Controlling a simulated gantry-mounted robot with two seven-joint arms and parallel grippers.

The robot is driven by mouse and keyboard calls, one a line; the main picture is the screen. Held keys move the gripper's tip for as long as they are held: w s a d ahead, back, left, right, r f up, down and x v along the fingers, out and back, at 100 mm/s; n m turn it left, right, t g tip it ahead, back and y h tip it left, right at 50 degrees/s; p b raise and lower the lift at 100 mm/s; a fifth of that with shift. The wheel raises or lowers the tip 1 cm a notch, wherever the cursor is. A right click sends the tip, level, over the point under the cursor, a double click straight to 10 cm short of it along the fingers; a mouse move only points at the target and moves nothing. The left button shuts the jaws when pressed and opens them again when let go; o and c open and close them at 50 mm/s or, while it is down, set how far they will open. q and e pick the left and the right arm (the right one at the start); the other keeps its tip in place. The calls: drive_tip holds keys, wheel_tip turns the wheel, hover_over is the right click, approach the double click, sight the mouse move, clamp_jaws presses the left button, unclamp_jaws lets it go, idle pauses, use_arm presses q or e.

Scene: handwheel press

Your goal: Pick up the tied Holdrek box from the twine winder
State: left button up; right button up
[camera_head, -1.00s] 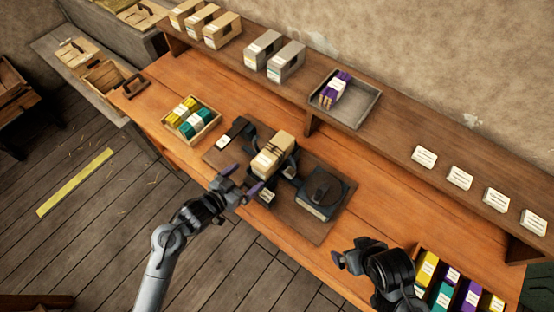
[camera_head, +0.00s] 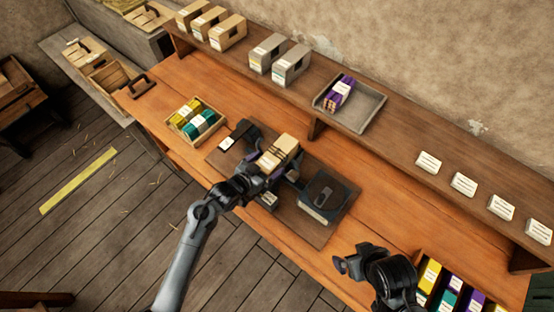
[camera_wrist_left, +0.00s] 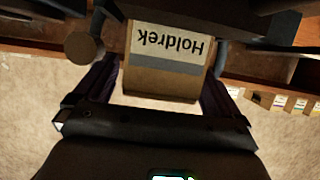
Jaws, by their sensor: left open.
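The Holdrek box (camera_head: 280,150) is a tan carton sitting in the dark twine winder (camera_head: 247,132) on the bench. In the left wrist view the box (camera_wrist_left: 163,85) shows its white "Holdrek" label upside down, with a grey band across its face. My left gripper (camera_head: 267,172) is open at the near side of the box. In the left wrist view its two dark fingers stand on either side of the box, with a gap visible at each side. The fingertips are partly hidden in the head view. My right gripper (camera_head: 347,263) hangs over the front of the bench, its opening unclear.
A dark-topped device (camera_head: 323,195) stands right of the winder. A wooden tray of yellow and teal packs (camera_head: 195,122) is to the left. The back shelf holds cartons, a grey tray (camera_head: 368,108) and white cards. A crate of coloured packs (camera_head: 450,285) is at lower right.

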use_arm(q)
drive_tip(key=shift+w+d+f, duration=0.15)
drive_tip(key=shift+w+d, duration=0.05)
drive_tip(key=c, duration=0.9)
drive_tip(key=shift+c, duration=0.9)
drive_tip(key=shift+r, duration=0.2)
